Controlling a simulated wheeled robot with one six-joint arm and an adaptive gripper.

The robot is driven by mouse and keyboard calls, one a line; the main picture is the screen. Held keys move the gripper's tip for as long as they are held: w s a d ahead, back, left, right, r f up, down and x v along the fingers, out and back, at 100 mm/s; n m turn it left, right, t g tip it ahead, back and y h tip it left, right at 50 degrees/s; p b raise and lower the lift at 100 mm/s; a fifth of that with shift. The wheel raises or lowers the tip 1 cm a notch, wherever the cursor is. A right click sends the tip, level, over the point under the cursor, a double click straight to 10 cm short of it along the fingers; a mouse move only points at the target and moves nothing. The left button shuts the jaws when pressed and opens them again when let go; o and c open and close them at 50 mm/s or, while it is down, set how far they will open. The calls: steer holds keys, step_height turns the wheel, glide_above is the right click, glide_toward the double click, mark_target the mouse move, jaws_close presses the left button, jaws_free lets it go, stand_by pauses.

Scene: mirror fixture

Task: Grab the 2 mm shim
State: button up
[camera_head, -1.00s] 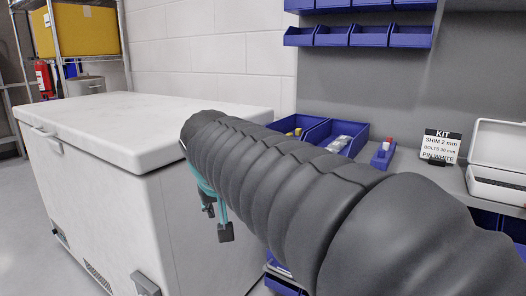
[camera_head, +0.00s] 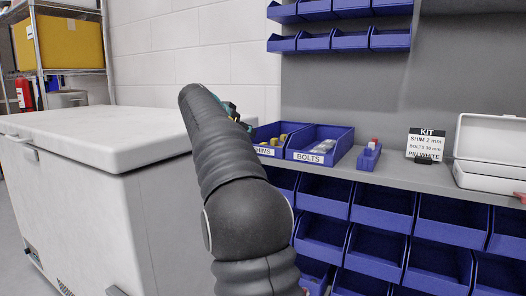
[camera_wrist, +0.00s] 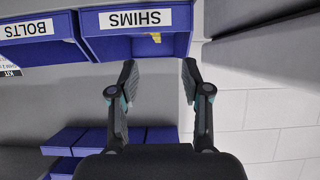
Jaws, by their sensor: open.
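The blue bin labelled SHIMS (camera_head: 266,152) stands on the grey shelf, partly behind my arm. Several yellow pieces (camera_head: 274,140) show in it; their thickness cannot be read. The wrist view is upside down: the SHIMS bin (camera_wrist: 112,46) is at the top, with a bit of yellow (camera_wrist: 155,37) inside. My gripper (camera_wrist: 158,68) is open and empty, its fingertips just below that bin in the picture and apart from it as far as I can tell. In the head view my arm hides most of the gripper. A kit card (camera_head: 421,144) reads SHIM 2 mm, BOLTS 30 mm, PIN WHITE.
The BOLTS bin (camera_head: 322,147) adjoins the SHIMS bin. To its right are a small blue holder (camera_head: 369,159) with a red-topped piece and an open white case (camera_head: 488,177). More blue bins hang above and below. A white chest (camera_head: 95,140) stands at left.

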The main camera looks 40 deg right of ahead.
mark_target(263, 143)
steer(key=x, duration=0.7)
steer(key=shift+d+f, duration=0.15)
steer(key=shift+s+x, duration=0.15)
steer(key=shift+x, duration=1.2)
steer(key=shift+s+x, duration=0.15)
steer(key=shift+x, duration=1.2)
jaws_close()
